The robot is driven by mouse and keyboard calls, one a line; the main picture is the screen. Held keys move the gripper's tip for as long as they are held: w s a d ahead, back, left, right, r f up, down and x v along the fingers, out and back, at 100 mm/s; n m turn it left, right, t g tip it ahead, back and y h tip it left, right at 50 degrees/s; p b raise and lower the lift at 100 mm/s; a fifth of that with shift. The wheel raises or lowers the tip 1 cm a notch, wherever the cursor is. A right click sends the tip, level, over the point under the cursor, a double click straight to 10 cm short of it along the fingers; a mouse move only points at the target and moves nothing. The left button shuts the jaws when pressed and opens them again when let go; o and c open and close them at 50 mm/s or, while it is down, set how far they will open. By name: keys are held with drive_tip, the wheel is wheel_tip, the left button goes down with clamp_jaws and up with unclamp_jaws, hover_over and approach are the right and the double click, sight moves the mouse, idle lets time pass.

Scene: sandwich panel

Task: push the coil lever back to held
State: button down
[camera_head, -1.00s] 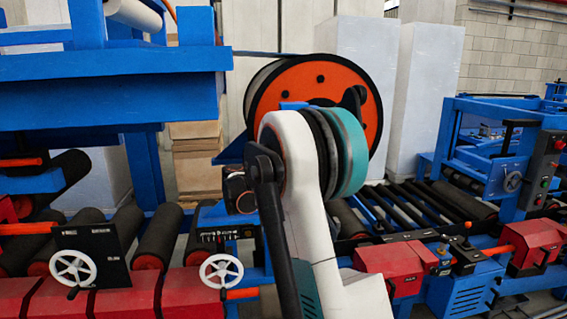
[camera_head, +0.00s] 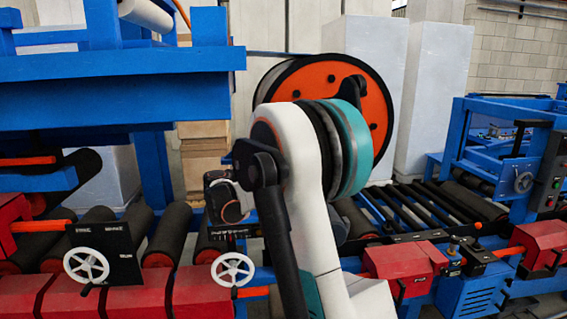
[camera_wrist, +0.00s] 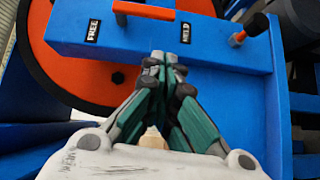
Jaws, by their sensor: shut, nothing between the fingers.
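In the wrist view a blue panel (camera_wrist: 222,98) carries a FREE label (camera_wrist: 92,31) on the left and a HELD label (camera_wrist: 185,33) on the right. An orange-red bar (camera_wrist: 145,10), which looks like the coil lever, lies along the top edge above and between the labels; its full length and pivot are not clear. My gripper (camera_wrist: 160,65) is shut and empty, its fingertips just below the gap between the labels, nearer HELD. I cannot tell whether it touches the panel. In the head view my arm covers the panel and fingers.
The large orange reel (camera_head: 310,85) is behind my arm. Red housings with a white handwheel (camera_head: 233,270) are lower left; a blue frame (camera_head: 185,88) overhangs at upper left.

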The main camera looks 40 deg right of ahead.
drive_tip(key=v, duration=0.4)
drive_tip(key=shift+w+f, duration=0.2)
drive_tip(key=shift+w, duration=0.1)
drive_tip(key=s+a+f+t+y+b, duration=0.1)
drive_tip(key=s+a+f+y+b, duration=0.3)
drive_tip(key=s+a+f, duration=0.4)
drive_tip(key=s+a+f+m+t+y+b, duration=0.1)
drive_tip(key=s+a+f+y+b, duration=0.3)
drive_tip(key=s+a, duration=1)
drive_tip(key=s+a+f+m+t+y+b, duration=0.1)
drive_tip(key=s+a+f+y+b, duration=0.2)
drive_tip(key=s+a+f+y, duration=0.6)
wheel_tip(320, 180, down, 3)
drive_tip(key=s+a, duration=0.2)
drive_tip(key=shift+a+b, duration=0.35)
drive_tip(key=shift+b, duration=0.05)
